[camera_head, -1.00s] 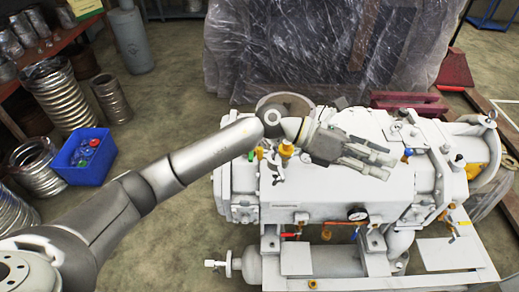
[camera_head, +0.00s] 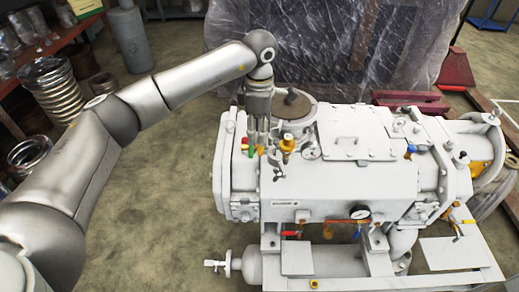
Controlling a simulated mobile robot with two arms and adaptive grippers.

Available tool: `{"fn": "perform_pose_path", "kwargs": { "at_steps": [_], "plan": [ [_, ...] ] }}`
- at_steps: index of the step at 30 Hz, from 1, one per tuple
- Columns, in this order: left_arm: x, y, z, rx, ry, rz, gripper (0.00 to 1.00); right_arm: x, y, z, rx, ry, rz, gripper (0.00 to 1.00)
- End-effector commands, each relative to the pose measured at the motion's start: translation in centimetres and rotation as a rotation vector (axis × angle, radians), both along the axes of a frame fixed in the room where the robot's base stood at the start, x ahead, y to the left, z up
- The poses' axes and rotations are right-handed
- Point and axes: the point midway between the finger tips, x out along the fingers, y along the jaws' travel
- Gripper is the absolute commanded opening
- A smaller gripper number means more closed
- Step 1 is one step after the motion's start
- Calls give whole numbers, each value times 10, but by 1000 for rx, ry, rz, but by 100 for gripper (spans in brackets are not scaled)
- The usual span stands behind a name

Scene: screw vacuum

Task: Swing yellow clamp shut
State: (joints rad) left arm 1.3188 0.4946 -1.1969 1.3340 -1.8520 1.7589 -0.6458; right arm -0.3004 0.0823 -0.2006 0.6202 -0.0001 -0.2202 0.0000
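My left gripper (camera_head: 258,143) points down over the left part of the white vacuum machine (camera_head: 340,185), beside the round port. Its fingertips are close to small red, green and yellow parts on the machine's top; I cannot tell whether they touch. A yellow-brass fitting (camera_head: 288,146) stands upright just right of the fingers. A small yellow-orange part (camera_head: 260,150) shows at the fingertips, partly hidden. I cannot tell which yellow part is the clamp. The finger gap is too small to judge. My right gripper is out of view.
A round-lidded port (camera_head: 292,104) and a small gauge (camera_head: 311,151) are near the gripper. A plastic-wrapped block (camera_head: 330,45) stands behind. Floor at the lower left (camera_head: 150,240) is clear.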

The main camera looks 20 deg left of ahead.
Motion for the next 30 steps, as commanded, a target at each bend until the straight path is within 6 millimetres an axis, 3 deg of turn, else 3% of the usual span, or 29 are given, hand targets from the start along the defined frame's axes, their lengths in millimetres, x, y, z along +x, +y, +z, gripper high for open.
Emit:
{"fn": "perform_pose_path", "kwargs": {
  "at_steps": [1,3,9,21,30],
  "plan": [
    [-1,0,-17,-1,3,0,37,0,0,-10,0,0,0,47],
    [-1,-1,-28,-1,3,0,37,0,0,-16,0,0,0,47],
    [0,-1,-51,-2,1,-1,37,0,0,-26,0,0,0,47],
    [0,-1,-56,-3,1,-1,37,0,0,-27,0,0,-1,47],
    [0,-1,-56,-3,-1,-1,0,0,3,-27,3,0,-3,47]
  ]
}}
